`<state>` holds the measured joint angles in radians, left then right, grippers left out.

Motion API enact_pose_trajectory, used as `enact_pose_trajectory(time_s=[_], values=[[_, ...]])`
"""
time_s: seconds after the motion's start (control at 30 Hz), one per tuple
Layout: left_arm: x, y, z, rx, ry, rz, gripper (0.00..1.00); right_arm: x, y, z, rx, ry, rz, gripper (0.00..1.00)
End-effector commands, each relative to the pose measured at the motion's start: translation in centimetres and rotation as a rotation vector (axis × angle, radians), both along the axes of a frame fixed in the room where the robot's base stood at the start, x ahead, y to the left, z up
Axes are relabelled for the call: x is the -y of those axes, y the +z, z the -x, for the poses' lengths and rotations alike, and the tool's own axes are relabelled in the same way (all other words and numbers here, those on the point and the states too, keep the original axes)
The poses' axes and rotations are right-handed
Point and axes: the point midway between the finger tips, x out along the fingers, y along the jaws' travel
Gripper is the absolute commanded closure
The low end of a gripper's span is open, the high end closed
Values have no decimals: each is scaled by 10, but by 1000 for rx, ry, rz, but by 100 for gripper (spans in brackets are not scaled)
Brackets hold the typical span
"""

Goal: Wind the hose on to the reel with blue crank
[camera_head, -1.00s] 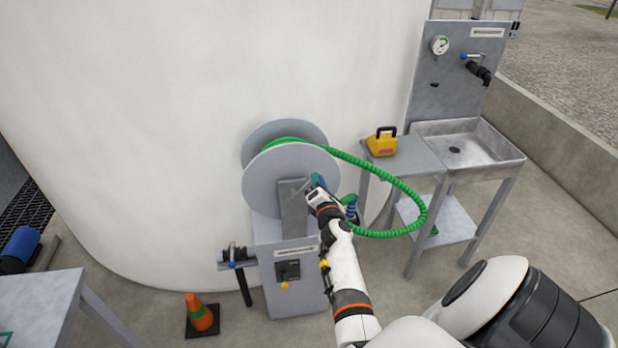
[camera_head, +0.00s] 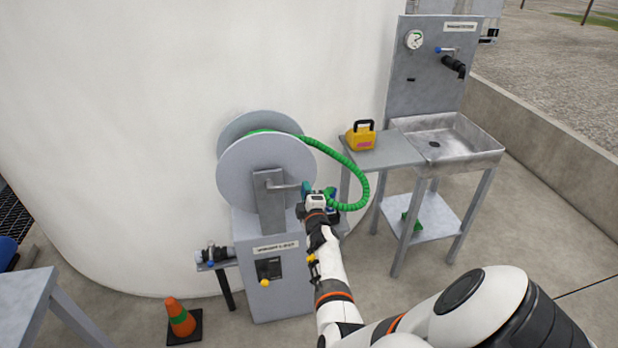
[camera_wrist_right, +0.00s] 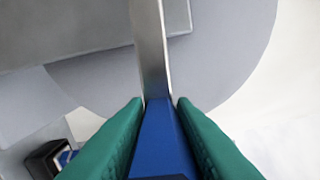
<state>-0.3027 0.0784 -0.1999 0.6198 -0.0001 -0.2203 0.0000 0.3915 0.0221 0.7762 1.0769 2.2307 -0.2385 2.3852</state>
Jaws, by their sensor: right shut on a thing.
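The hose reel (camera_head: 250,165) has two grey discs and stands on a grey cabinet (camera_head: 275,290). The green hose (camera_head: 352,172) leaves the top of the reel and loops down at the right behind my right gripper. The crank's metal arm (camera_head: 285,186) reaches right from the reel's hub bracket. My right gripper (camera_head: 308,190) is at its outer end. In the right wrist view the green fingers (camera_wrist_right: 152,130) are shut on the blue crank handle (camera_wrist_right: 162,145), with the metal crank arm (camera_wrist_right: 150,50) running up from it. My left gripper is not in view.
A yellow case (camera_head: 361,138) stands on a grey side table (camera_head: 395,155) beside a sink (camera_head: 450,140). An orange cone (camera_head: 181,318) stands on the floor at lower left. Another table (camera_head: 25,300) is at the left edge. A large white tank (camera_head: 100,130) rises behind the reel.

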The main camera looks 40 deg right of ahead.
Motion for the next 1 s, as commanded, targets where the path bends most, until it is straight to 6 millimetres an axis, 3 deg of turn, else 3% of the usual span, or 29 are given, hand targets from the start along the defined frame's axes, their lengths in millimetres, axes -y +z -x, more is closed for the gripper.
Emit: enact_pose_trajectory(time_s=[0.1,0.5,1.0], values=[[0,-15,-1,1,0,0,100,-3,-16,-2,-1,3,3,100],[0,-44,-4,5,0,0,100,-13,-48,-7,-10,2,5,100],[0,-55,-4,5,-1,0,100,-22,-61,-11,-18,4,5,100]])
